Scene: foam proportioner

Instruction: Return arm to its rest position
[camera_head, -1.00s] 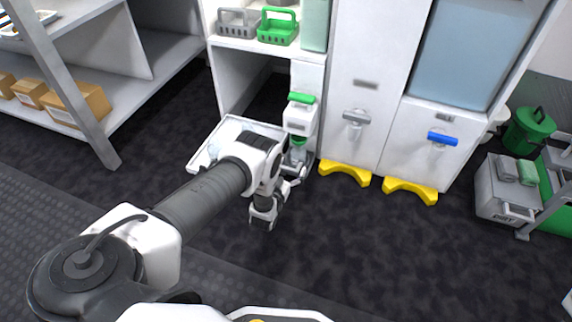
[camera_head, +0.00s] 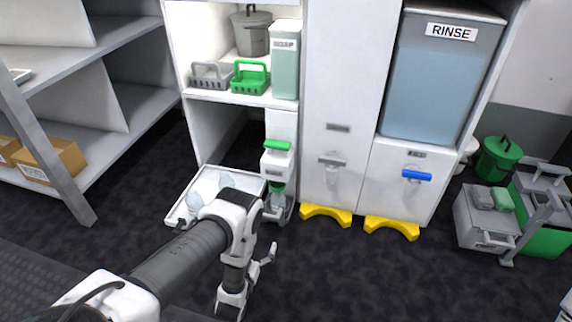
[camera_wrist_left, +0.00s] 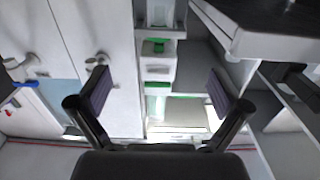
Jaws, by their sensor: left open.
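My left arm comes in from the lower left in the head view. Its gripper (camera_head: 252,280) is open and empty, above the dark floor in front of the dispenser cabinet. In the left wrist view the two fingers (camera_wrist_left: 160,98) stand wide apart with nothing between them. Past them is the white dispenser with a green lever (camera_head: 277,146), which also shows in the wrist view (camera_wrist_left: 156,68). The gripper is apart from it. My right gripper is not in view.
A white tray (camera_head: 187,204) with clear items lies beside the arm. Yellow floor pieces (camera_head: 326,214) stand under the cabinet. A blue lever (camera_head: 416,176) is below the RINSE tank (camera_head: 440,85). Floor in front is clear.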

